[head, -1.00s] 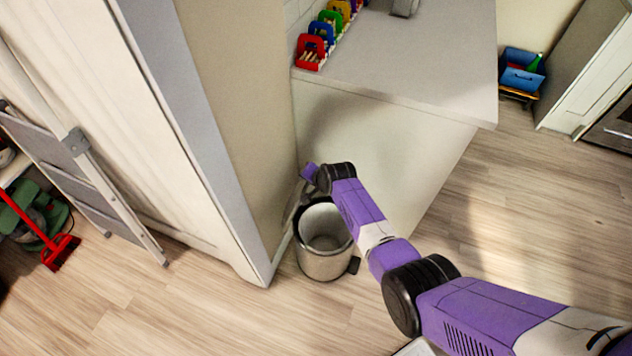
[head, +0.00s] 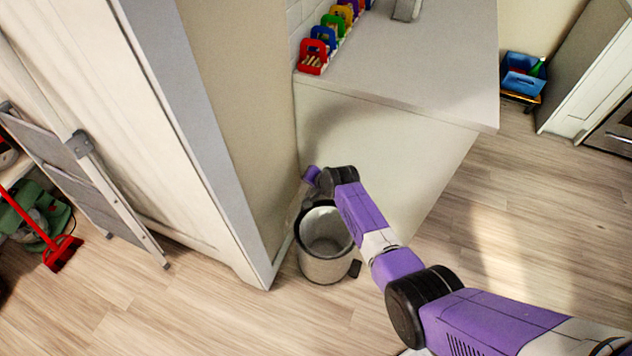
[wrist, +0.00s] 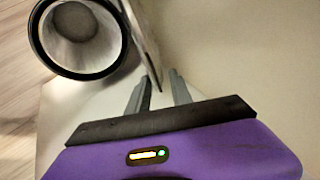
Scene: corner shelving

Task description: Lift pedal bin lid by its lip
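The pedal bin (head: 325,265) stands on the floor between a tall cabinet and a white counter side. Its top is open and its pale inside shows; it also appears in the wrist view (wrist: 50,62). The lid (wrist: 146,42) stands raised, seen nearly edge-on in the wrist view as a thin strip beside the bin's mouth. My gripper (wrist: 160,75) has its two grey fingers apart, with the lid's edge reaching to the gap between them. I cannot tell whether either finger touches it. In the head view my wrist hides most of this spot.
The tall cabinet (head: 225,110) is close on the left and the counter (head: 410,75) close behind the bin. A folded step ladder (head: 85,165) leans at the left. Open wooden floor (head: 510,235) lies to the right and in front.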

